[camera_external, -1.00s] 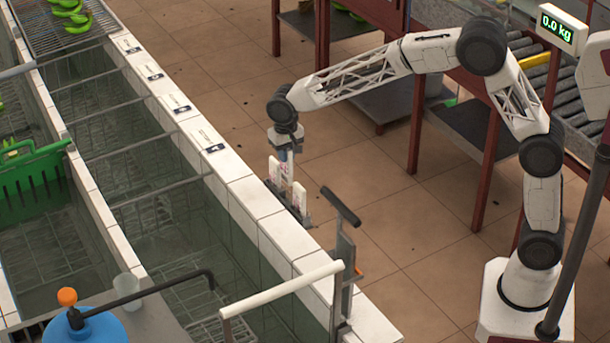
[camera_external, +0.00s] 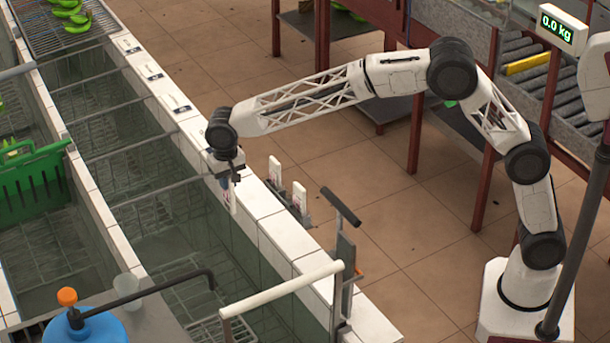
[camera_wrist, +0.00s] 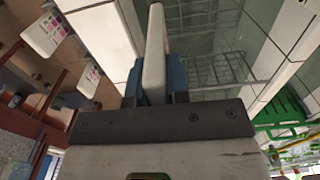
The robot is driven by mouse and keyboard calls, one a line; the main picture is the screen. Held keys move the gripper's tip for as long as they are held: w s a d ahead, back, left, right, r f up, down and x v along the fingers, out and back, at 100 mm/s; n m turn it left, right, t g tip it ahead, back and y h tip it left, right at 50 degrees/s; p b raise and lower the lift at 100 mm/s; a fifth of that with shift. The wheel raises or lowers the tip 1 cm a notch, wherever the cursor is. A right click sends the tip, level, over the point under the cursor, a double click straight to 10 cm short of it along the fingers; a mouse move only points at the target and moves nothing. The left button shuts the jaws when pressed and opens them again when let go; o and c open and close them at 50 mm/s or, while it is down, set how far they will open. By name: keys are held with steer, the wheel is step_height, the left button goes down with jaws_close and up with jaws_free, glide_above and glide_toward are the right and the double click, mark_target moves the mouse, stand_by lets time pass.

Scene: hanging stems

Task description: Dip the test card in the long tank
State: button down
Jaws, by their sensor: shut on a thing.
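My gripper (camera_external: 228,177) hangs over the near tiled edge of the long tank (camera_external: 150,215), pointing down. It is shut on a narrow white test card (camera_external: 233,200), which hangs upright below the fingers. In the wrist view the card (camera_wrist: 154,55) stands edge-on between the two blue finger pads (camera_wrist: 155,85). The tank holds greenish water with wire racks under the surface.
Two more white cards (camera_external: 299,197) stand in a holder (camera_external: 297,213) beside the tank's outer wall. A green crate (camera_external: 32,180) sits on the far side. A pale rail (camera_external: 280,289) and a dark-handled post (camera_external: 343,250) stand near the tank's front end.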

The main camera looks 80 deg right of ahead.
steer(key=a, duration=0.1)
steer(key=w+a, duration=0.1)
steer(key=a, duration=0.1)
steer(key=a+r, duration=0.1)
steer(key=a, duration=0.1)
steer(key=shift+w+a, duration=0.25)
steer(key=shift+f, duration=0.2)
step_height(320, 180, down, 24)
steer(key=shift+r, duration=0.15)
stand_by(2.0)
steer(key=shift+r, duration=0.1)
stand_by(1.5)
step_height(320, 180, up, 21)
stand_by(1.8)
